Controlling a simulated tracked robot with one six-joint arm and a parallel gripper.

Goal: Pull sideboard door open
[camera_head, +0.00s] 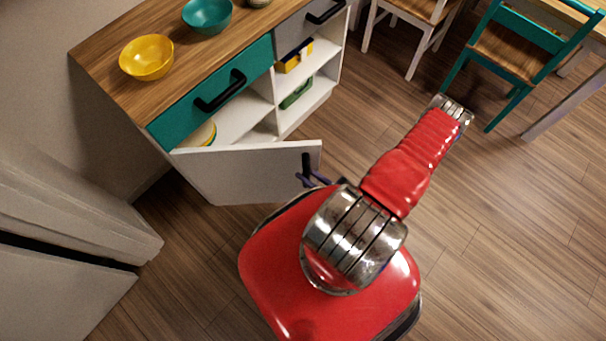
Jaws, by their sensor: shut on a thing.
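The white sideboard door (250,170) stands swung out wide from the left part of the sideboard (110,80). Its black upright handle (306,162) is near the door's free edge. My gripper (309,180) is at the handle, shut on its lower part. The fingers are small in view and partly hidden by my red arm and body. Behind the door, the opened compartment shows part of some stacked yellowish plates (203,134).
A yellow bowl (147,58) and a teal bowl (207,14) stand on the wooden top. A teal drawer (215,98) is above the door. A light grey appliance (70,240) stands at left. Chairs (520,45) are at upper right; the floor at right is clear.

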